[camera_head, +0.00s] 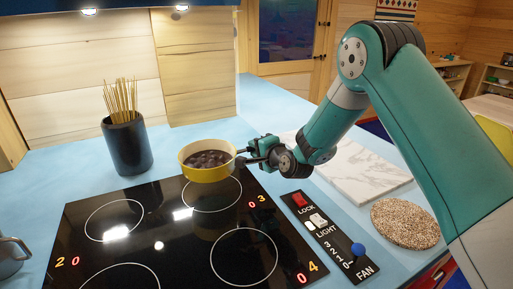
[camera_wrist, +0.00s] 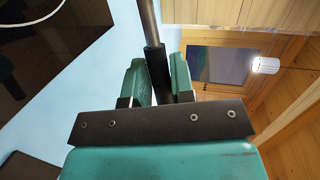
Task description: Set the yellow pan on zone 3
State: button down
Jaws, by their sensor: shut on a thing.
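The yellow pan (camera_head: 207,174) shows in the head view over the back right of the black cooktop, with dark round contents inside. It overlaps the far part of the ring of zone 3 (camera_head: 212,207); whether its base touches the glass I cannot tell. My gripper (camera_head: 256,154) is to the right of the pan, shut on the pan's handle. In the wrist view, the fingers of my gripper (camera_wrist: 155,85) close around the dark handle (camera_wrist: 153,58), and a metal rod runs up from it. The pan's bowl is outside the wrist view.
The cooktop (camera_head: 175,235) has several marked rings. A dark holder with sticks (camera_head: 126,145) stands behind it on the left. A control panel (camera_head: 330,235), a marble slab (camera_head: 355,170) and a round speckled mat (camera_head: 405,223) lie to the right. A grey pot (camera_head: 10,258) is at the left edge.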

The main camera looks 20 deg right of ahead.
notch_tip(320, 180, down, 8)
jog(key=b, duration=0.7)
jog(key=shift+f+b, duration=0.4)
dwell(0.4)
jog(key=c, duration=0.9)
grip_release()
